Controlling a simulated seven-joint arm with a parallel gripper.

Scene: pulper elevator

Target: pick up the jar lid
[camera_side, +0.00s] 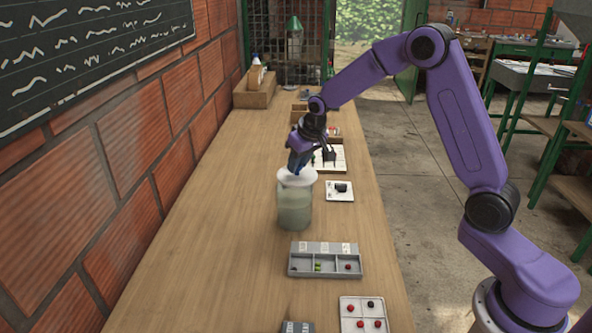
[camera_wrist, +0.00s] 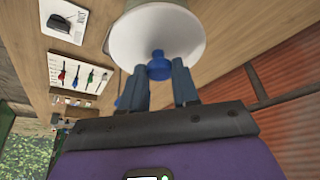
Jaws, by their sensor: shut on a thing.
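The jar lid (camera_side: 297,176) is a white disc at the top of a cloudy greenish glass jar (camera_side: 294,208) on the wooden table. In the wrist view the lid (camera_wrist: 140,35) is a white round shape with a blue knob (camera_wrist: 159,66) in its middle. My gripper (camera_side: 296,168) is directly above the jar, fingers pointing down. In the wrist view my gripper's blue-grey fingers (camera_wrist: 160,85) are on both sides of the knob, shut on it. I cannot tell whether the lid still touches the jar rim.
A grey compartment tray (camera_side: 327,272) and a white tray with red and dark pieces (camera_side: 364,325) are nearer the camera. A small white card with a black object (camera_side: 340,190) lies right of the jar. A brick wall (camera_side: 75,200) runs along the left. The table left of the jar is clear.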

